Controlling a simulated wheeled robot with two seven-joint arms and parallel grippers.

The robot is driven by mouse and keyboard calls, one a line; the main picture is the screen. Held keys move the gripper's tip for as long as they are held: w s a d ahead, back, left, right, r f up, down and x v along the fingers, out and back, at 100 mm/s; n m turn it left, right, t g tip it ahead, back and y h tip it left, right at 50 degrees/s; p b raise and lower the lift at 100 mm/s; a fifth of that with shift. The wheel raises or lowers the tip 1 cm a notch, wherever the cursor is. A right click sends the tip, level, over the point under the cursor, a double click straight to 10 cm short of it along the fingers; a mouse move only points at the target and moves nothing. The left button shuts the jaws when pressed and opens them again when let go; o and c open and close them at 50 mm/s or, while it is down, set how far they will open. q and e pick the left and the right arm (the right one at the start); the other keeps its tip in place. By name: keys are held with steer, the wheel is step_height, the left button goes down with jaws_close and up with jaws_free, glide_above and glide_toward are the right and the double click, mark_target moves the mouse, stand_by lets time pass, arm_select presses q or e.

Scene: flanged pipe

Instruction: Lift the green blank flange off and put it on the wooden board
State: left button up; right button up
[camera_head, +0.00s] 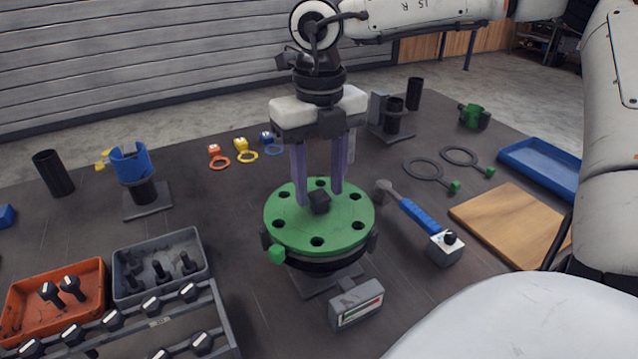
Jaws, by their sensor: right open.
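The green blank flange (290,232) is a round disc with several bolt holes and a dark square knob (319,201) at its middle. It lies flat on top of the dark pipe stand (327,272). My right gripper (320,196) points down over it from above, its two purple fingers apart on either side of the knob. The gripper is open; whether a finger touches the flange I cannot tell. The wooden board (505,222) lies flat and bare at the right of the table. My left gripper is out of the picture.
A blue-handled tool (420,216) lies between flange and board. Dark rings (424,169) and a blue tray (543,167) are behind the board. A small gauge box (356,303) stands in front of the stand; bolt trays (160,265) are at left.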

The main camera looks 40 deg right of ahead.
mark_target(318, 194)
steer(key=shift+f, duration=0.85)
steer(key=shift+w, duration=0.1)
jaws_close()
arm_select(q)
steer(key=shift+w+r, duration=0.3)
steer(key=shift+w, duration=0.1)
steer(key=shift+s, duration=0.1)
arm_select(e)
steer(key=shift+r, duration=0.1)
steer(key=shift+w+r, duration=0.1)
steer(key=shift+r, duration=0.2)
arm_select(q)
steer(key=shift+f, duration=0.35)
arm_select(e)
step_height(318, 194, up, 9)
steer(key=shift+r, duration=0.15)
